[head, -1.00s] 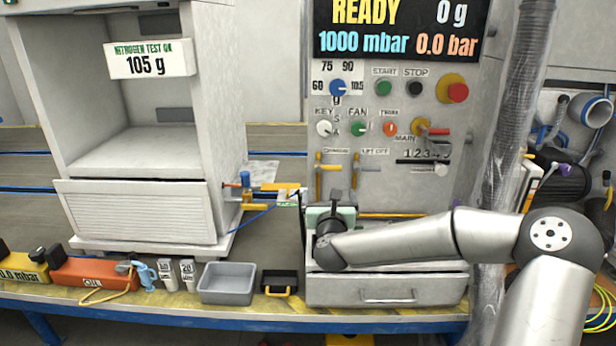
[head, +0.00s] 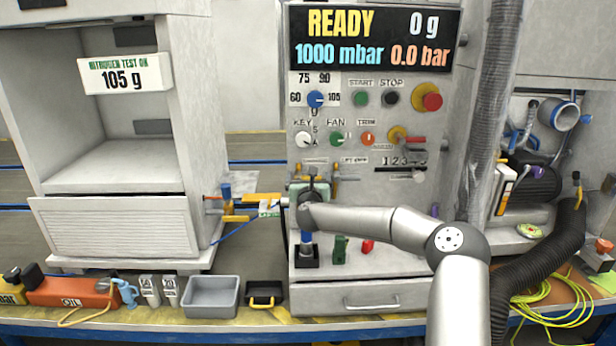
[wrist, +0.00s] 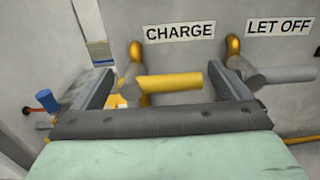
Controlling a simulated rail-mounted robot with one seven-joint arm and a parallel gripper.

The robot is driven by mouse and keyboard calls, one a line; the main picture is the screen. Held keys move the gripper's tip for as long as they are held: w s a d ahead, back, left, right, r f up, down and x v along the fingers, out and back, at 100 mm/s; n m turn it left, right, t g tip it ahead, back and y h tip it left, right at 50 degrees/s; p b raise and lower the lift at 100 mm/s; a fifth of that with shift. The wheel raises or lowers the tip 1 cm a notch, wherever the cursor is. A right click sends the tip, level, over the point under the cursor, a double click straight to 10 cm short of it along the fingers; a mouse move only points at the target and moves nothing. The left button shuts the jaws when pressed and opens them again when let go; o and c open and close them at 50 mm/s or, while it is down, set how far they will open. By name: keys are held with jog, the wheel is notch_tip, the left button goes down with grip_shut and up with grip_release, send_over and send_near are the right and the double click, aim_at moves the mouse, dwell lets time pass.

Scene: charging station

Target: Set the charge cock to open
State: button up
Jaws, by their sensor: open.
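The charge cock (wrist: 176,82) shows in the wrist view under the CHARGE label (wrist: 180,32). It has a grey hub at its left end and a yellow lever lying level, pointing right. My gripper (wrist: 163,80) is open, with one finger on each side of the cock. The left finger is near the hub and the right finger is beyond the lever's tip. I cannot tell whether either finger touches it. In the head view my gripper (head: 308,186) is in front of the panel and largely hides the charge cock.
The let-off cock (wrist: 268,74), with a grey level lever, is close to the right finger, under the LET OFF label (wrist: 280,27). A blue-capped fitting (wrist: 46,100) is at the left. Below the arm are a green item (head: 340,249) and a red item (head: 367,246).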

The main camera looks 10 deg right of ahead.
jog(key=shift+w, duration=0.35)
jog(key=c, duration=1.4)
jog(key=f+m+b, duration=0.1)
jog(key=b, duration=0.2)
jog(key=f+m+b, duration=0.1)
jog(key=m+b, duration=0.1)
jog(key=b, duration=0.3)
jog(key=m+b, duration=0.2)
jog(key=b, duration=0.1)
jog(key=m+b, duration=0.2)
jog(key=b, duration=0.2)
jog(key=m+b, duration=0.1)
jog(key=b, duration=0.3)
jog(key=shift+a+f+m, duration=0.25)
jog(key=shift+m, duration=0.15)
jog(key=shift+r, duration=0.1)
